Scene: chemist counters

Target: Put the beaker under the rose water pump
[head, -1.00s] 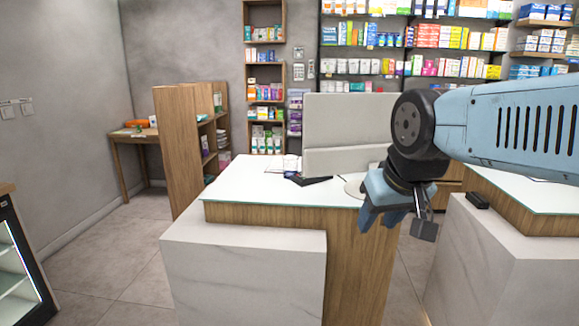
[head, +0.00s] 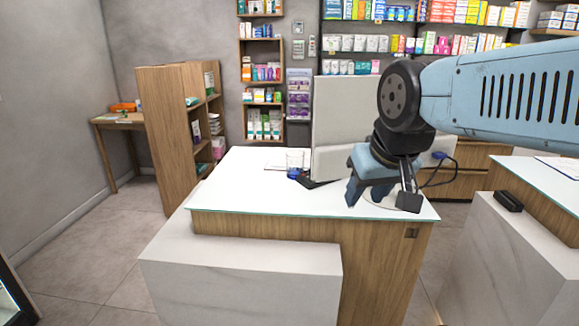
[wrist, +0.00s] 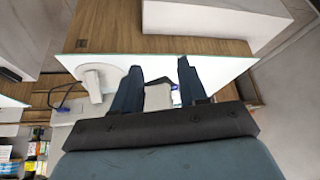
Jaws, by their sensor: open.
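A clear glass vessel with blue at its base (head: 294,163), which looks like the beaker, stands on the white counter top (head: 250,190) left of the monitor in the head view. I cannot make out a rose water pump in either view. My gripper (head: 366,192) is open and empty, its fingers pointing down in front of the monitor, to the right of the glass vessel. In the wrist view its two dark fingers (wrist: 157,78) are spread apart. A pale shape shows beyond and between them, and I cannot tell what it is.
A large monitor (head: 330,115) stands on the counter behind my gripper, with a dark flat object (head: 318,183) at its left. A marble ledge (head: 240,265) fronts the counter. A second counter (head: 535,185) is at right. Open floor (head: 110,235) lies at left.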

